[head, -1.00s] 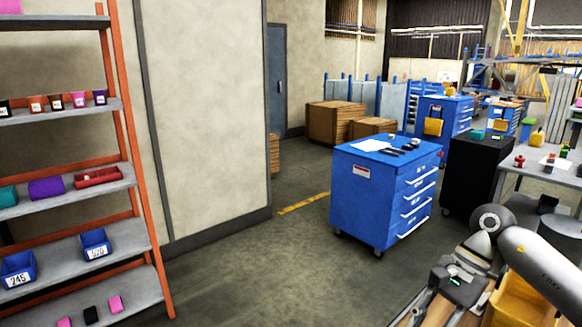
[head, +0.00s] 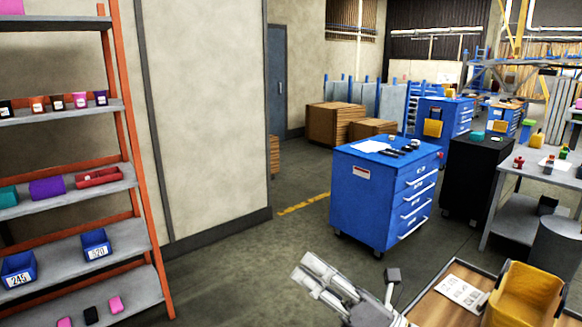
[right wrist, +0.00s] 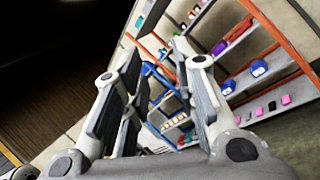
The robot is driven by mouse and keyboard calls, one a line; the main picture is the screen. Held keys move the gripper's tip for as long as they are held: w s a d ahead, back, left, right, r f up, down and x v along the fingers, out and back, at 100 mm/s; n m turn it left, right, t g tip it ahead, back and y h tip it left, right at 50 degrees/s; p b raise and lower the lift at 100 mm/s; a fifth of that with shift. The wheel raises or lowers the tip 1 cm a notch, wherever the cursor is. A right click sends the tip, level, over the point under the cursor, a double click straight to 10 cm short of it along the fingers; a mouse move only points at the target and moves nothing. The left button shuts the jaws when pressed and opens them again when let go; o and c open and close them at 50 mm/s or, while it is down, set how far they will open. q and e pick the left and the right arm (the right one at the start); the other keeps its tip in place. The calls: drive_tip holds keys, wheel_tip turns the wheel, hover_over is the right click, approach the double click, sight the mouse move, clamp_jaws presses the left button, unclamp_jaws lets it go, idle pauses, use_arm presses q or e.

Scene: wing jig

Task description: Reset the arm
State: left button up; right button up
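My right gripper (head: 310,270) is at the lower middle of the head view, with its pale fingers pointing up and left over the floor. In the right wrist view (right wrist: 158,75) its two fingers stand apart with nothing between them, so it is open and empty. Most of my right arm is outside the head view. My left gripper does not show.
A yellow bin (head: 527,297) and a paper sheet (head: 462,290) are on a wooden-topped surface at lower right. A blue tool cabinet (head: 375,205) stands beyond the gripper. An orange-framed shelf (head: 70,245) stands at left. Floor between is clear.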

drive_tip(key=s+d+f+m+t+h, duration=0.1)
drive_tip(key=d+f+m+t+h, duration=0.1)
drive_tip(key=d+f+m+h, duration=0.9)
drive_tip(key=s+d+f+m+t+h, duration=0.1)
drive_tip(key=d+f+m+t+h, duration=0.15)
drive_tip(key=f+m+h, duration=0.95)
drive_tip(key=s+d+f+m+g+y, duration=0.1)
drive_tip(key=s+f+m+g, duration=0.3)
drive_tip(key=s, duration=0.4)
drive_tip(key=s+d+f+m+g+y, duration=0.1)
drive_tip(key=s+f+m+g+y, duration=0.2)
drive_tip(key=s+m, duration=0.35)
drive_tip(key=s+d+f+m+g, duration=0.1)
drive_tip(key=s+f+m+g, duration=0.3)
drive_tip(key=s, duration=0.4)
wheel_tip(320, 180, down, 31)
drive_tip(key=s+g+b, duration=0.3)
drive_tip(key=b, duration=0.2)
use_arm(q)
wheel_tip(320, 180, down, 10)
drive_tip(key=b, duration=0.5)
use_arm(e)
drive_tip(key=s+d+f+g, duration=0.1)
drive_tip(key=s+d+f, duration=0.2)
drive_tip(key=s+f, duration=1.3)
wheel_tip(320, 180, down, 5)
drive_tip(key=shift+s+r, duration=0.2)
drive_tip(key=shift+s, duration=0.1)
